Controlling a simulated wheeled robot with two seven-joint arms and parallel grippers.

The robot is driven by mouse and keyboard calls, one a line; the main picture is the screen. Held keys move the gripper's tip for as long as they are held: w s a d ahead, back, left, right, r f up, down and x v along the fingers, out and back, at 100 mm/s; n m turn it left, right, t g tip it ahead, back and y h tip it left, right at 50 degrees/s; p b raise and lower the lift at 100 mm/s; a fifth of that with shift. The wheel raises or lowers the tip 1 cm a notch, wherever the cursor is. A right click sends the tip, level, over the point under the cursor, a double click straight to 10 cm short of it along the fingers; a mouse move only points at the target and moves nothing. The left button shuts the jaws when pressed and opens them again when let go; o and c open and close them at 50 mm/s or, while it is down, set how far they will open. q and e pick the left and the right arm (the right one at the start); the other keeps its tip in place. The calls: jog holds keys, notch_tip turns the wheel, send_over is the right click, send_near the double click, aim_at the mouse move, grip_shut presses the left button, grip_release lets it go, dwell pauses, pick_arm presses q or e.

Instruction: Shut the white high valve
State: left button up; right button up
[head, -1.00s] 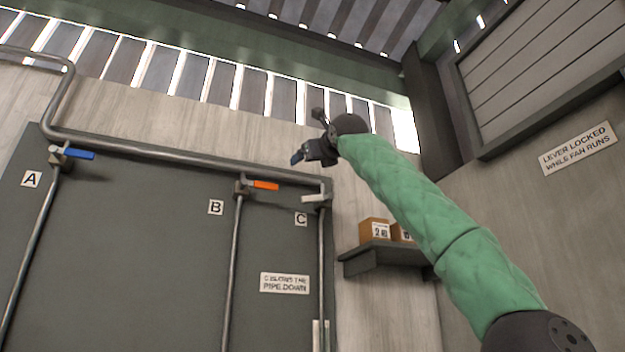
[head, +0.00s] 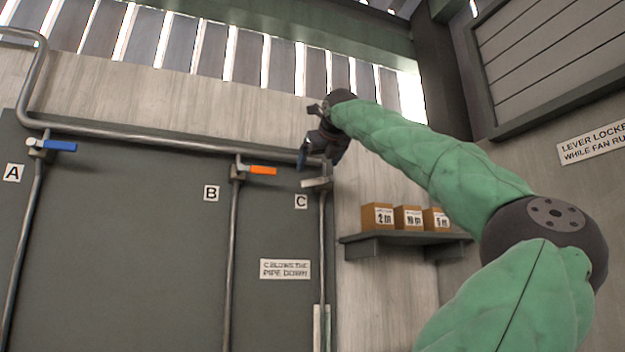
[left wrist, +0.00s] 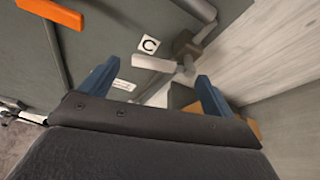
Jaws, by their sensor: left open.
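The white lever (head: 315,183) is on valve C, near the top of the right vertical pipe (head: 322,250). It sticks out to the left, roughly across the pipe. In the left wrist view the white lever (left wrist: 152,63) lies between the blue fingertips, in front of them, with its grey valve body (left wrist: 187,45) at its right end. My left gripper (head: 318,158) is open and empty, just above the lever in the head view. I cannot tell whether it touches the lever. The gripper hides part of the pipe joint above the valve. My right gripper is not in view.
A blue lever (head: 58,146) is at valve A and an orange lever (head: 262,170) at valve B, also on vertical pipes. A horizontal pipe (head: 150,140) runs above them. A shelf (head: 385,240) with small boxes (head: 408,217) is right of valve C, under my arm.

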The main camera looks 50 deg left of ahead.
aim_at(312, 179)
pick_arm(q)
jog(key=shift+h, duration=0.3)
jog(key=shift+s+f+p+x, duration=0.15)
jog(key=shift+p+x, duration=0.85)
jog(key=shift+x, duration=0.9)
jog(key=shift+s+f+p+x, duration=0.15)
jog(key=shift+p+x, duration=0.8)
jog(key=shift+x, duration=0.95)
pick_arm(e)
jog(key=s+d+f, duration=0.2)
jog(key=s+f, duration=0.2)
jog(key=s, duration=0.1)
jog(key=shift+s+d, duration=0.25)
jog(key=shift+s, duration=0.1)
